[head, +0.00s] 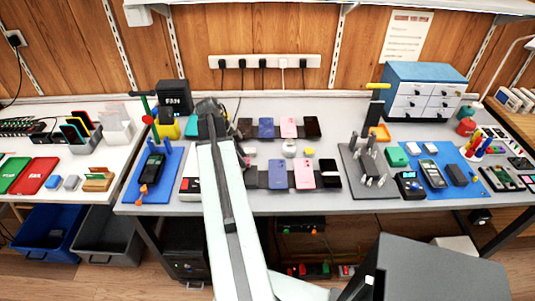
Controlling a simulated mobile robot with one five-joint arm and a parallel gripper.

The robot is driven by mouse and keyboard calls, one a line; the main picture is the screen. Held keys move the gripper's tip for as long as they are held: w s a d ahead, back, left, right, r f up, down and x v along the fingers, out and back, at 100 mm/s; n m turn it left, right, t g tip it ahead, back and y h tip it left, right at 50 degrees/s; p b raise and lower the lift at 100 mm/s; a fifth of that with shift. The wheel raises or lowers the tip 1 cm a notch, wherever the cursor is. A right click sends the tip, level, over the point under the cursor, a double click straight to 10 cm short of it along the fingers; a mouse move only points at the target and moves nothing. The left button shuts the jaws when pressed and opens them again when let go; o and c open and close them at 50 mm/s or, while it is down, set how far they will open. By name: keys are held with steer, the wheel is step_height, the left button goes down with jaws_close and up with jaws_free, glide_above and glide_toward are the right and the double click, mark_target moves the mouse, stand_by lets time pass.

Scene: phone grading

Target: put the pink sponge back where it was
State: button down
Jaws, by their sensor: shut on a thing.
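My arm reaches over the middle workbench, and its dark end bends down toward the bench beside the phone rows. My gripper (242,152) is small in the head view and partly hidden by my arm. It is shut on what looks like the pink sponge (247,162), a small pink patch at its tip. I cannot tell whether the sponge touches the bench.
Dark strips hold phones, including pink phones (303,174), right of my gripper. A white round item (289,148) stands between the rows. A blue mat (146,194) with a stand lies left. A grey mat (384,191) with tools lies right.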

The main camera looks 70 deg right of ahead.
steer(key=b, duration=0.1)
glide_toward(270, 154)
steer(key=shift+s+a+f, duration=0.1)
steer(key=shift+s+f, duration=0.6)
steer(key=shift+s, duration=0.2)
steer(key=f+b, duration=0.1)
steer(key=d+f+b, duration=0.1)
steer(key=f+b, duration=0.1)
steer(key=shift+s+f, duration=0.25)
steer(key=shift+f+b, duration=0.35)
steer(key=shift+b, duration=0.25)
steer(key=shift+r, duration=0.3)
steer(key=shift+f, duration=0.25)
steer(key=c, duration=1)
jaws_free()
steer(key=shift+r, duration=0.1)
steer(key=shift+c, duration=0.2)
